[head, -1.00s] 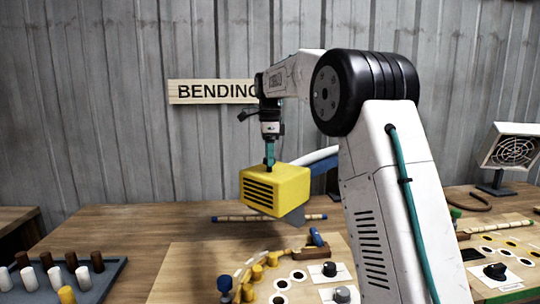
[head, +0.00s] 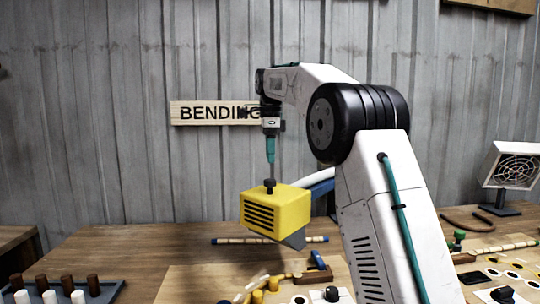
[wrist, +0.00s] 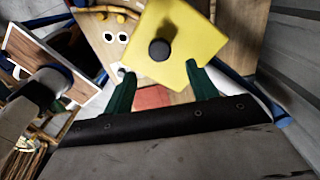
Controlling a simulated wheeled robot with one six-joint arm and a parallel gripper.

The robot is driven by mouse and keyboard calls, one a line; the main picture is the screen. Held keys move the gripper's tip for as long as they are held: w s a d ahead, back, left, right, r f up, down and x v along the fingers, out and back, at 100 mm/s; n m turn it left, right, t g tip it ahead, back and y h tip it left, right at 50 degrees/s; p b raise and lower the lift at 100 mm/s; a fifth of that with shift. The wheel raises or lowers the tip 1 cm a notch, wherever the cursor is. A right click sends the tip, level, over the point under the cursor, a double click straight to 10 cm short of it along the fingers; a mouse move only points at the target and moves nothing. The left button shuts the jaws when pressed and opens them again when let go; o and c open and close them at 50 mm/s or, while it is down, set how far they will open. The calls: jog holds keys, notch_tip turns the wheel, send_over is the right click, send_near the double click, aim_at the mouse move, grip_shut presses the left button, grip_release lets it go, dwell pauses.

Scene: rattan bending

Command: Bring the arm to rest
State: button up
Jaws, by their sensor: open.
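My gripper (head: 270,163) has teal fingers and points down from my arm, just above a yellow slotted box (head: 268,214). The box has a black knob (head: 270,186) on top, and the fingertips are a little above it. In the wrist view my gripper (wrist: 160,76) shows two dark green fingers spread apart with nothing between them. The yellow box (wrist: 195,38) and its round black knob (wrist: 159,49) lie beyond the fingertips there.
A white curved tube (head: 321,178) is behind the box. A blue-grey tray (head: 108,291) with several pegs stands at lower left. A fan-like panel (head: 514,165) stands at right. A BENDING sign (head: 190,113) hangs on the wall.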

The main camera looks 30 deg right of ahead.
jog(key=shift+s+a+r, duration=0.1)
jog(key=shift+s+a, duration=0.05)
jog(key=shift+s, duration=0.1)
jog(key=s+a+f+n, duration=0.1)
jog(key=s+a+n, duration=0.45)
jog(key=s, duration=0.55)
jog(key=s+a+f+n, duration=0.1)
jog(key=s+a+n, duration=0.5)
jog(key=s, duration=0.5)
jog(key=s+a+f+n, duration=0.1)
jog(key=s+f+n, duration=0.4)
jog(key=s+f, duration=0.3)
jog(key=s+a+f+n+t, duration=0.1)
jog(key=s+a+f+n, duration=0.1)
jog(key=s+f+n, duration=0.4)
jog(key=s+f, duration=0.3)
jog(key=s, duration=0.4)
jog(key=shift+s, duration=0.2)
jog(key=shift+n, duration=0.25)
